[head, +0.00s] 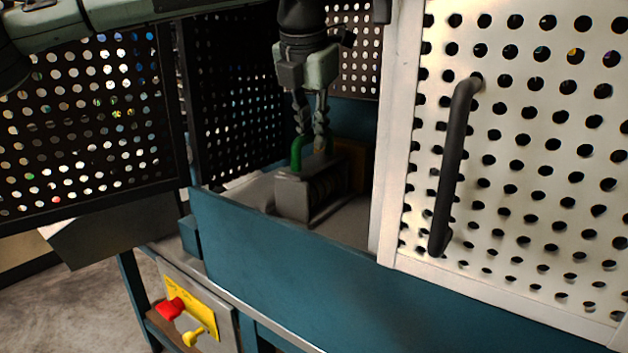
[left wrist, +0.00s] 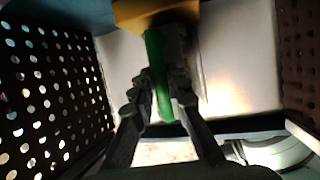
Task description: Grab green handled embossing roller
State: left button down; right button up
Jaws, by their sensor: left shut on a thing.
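The green handle (head: 297,150) of the embossing roller stands up between the fingers of my left gripper (head: 311,140) in the head view. My left gripper points down and is shut on this handle. In the left wrist view the green handle (left wrist: 160,75) runs between the two fingers of the gripper (left wrist: 158,108). A grey block-like holder (head: 293,196) with a ribbed side stands right below the gripper. The lower end of the roller is hidden, so I cannot tell whether it still touches the holder. My right gripper is not in view.
A white perforated door (head: 520,130) with a black bar handle (head: 455,165) stands at the right. Dark perforated panels (head: 85,120) stand at the left. A blue front wall (head: 290,255) bounds the work surface. Red and yellow knobs (head: 172,308) sit on a panel below.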

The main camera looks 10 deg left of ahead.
pick_arm(q)
jog(key=shift+w+r, duration=0.1)
jog(key=shift+r, duration=0.1)
jog(key=shift+r, duration=0.15)
